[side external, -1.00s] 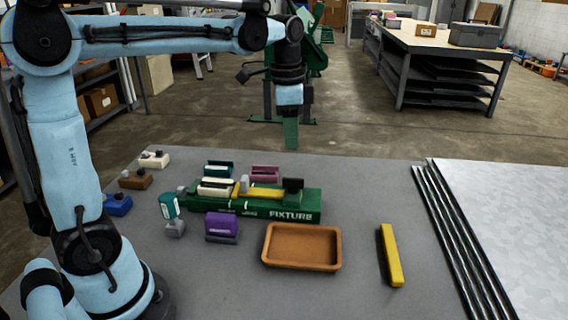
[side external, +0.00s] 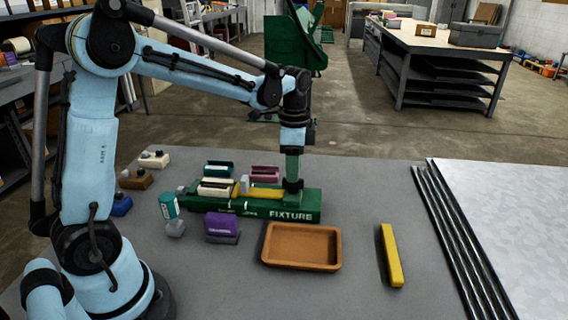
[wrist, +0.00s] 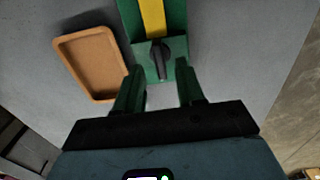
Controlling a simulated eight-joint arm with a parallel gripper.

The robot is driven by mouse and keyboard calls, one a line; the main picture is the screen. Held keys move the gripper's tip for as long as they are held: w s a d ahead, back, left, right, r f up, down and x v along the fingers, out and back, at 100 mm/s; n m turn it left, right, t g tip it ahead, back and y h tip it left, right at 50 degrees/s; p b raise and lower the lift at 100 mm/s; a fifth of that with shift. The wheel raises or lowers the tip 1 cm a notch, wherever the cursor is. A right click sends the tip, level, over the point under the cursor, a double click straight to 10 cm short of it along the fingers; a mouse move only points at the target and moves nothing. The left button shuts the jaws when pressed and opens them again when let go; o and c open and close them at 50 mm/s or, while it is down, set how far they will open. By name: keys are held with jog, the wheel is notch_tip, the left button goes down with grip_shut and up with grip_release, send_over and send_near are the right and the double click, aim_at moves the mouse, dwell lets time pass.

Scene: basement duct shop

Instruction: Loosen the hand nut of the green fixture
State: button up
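The green fixture (side external: 268,208) lies on the grey bench with a yellow bar (side external: 258,193) along its top. Its black hand nut (wrist: 160,58) stands at the fixture's right end in the side view, where my fingers largely hide it. In the wrist view it has a lever-like shape and lies ahead of the gap between my fingers. My gripper (side external: 292,182), with green fingers, points down at that end. In the wrist view my gripper (wrist: 159,80) is open, its two fingers apart with nothing held between them. I cannot tell whether a finger touches the nut.
A brown tray (side external: 302,264) sits in front of the fixture, and a loose yellow bar (side external: 391,256) lies to its right. A purple stamp-like block (side external: 221,226) and a teal-topped item (side external: 170,207) stand at the left front. Metal rods (side external: 448,240) lie along the bench's right.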

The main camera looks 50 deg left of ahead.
aim_at(293, 184)
jog(key=shift+f, duration=1.3)
grip_shut()
